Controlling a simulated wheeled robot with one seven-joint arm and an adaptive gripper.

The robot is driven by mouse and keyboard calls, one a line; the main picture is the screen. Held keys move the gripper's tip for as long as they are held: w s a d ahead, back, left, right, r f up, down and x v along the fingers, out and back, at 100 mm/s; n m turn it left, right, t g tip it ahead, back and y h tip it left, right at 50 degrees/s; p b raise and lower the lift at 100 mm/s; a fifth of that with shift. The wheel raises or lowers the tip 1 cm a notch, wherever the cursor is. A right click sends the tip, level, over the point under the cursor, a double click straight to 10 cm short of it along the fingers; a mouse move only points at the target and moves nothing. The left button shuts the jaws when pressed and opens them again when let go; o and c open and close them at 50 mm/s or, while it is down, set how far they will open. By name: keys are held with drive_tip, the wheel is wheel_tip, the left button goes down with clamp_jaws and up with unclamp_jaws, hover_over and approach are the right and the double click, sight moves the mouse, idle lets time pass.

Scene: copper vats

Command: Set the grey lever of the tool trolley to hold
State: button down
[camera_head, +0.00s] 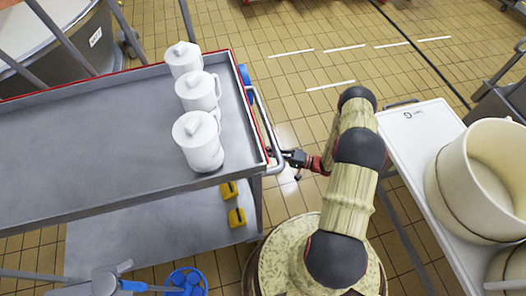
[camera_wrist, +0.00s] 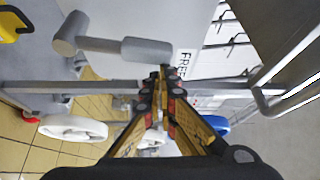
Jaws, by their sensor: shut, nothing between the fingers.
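The grey tool trolley (camera_head: 90,130) has a red-edged top, and my gripper (camera_head: 286,155) is at its right end, beside the bent rail handle (camera_head: 268,125). In the wrist view a grey lever (camera_wrist: 100,45) with a round cylinder at its left and a thicker block at its right lies across a pale panel. The word FREE (camera_wrist: 183,65) is printed just right of the block; no hold label is legible. My gripper (camera_wrist: 158,78) is shut and empty, its tips just below the block in the picture. I cannot tell whether they touch it. The lever is not discernible in the head view.
Three white lidded jugs (camera_head: 199,140) stand along the trolley's right side. Yellow blocks (camera_head: 237,217) lie on its lower shelf. A white table (camera_head: 412,135) with cream vessels (camera_head: 455,190) stands to the right of my arm. A metal rail (camera_wrist: 262,85) is close at right in the wrist view.

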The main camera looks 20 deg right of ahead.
drive_tip(key=s+a, duration=0.1)
drive_tip(key=s, duration=0.7)
drive_tip(key=shift+f, duration=0.2)
drive_tip(key=shift+a, duration=0.1)
idle(0.5)
drive_tip(key=v, duration=1.2)
idle(0.5)
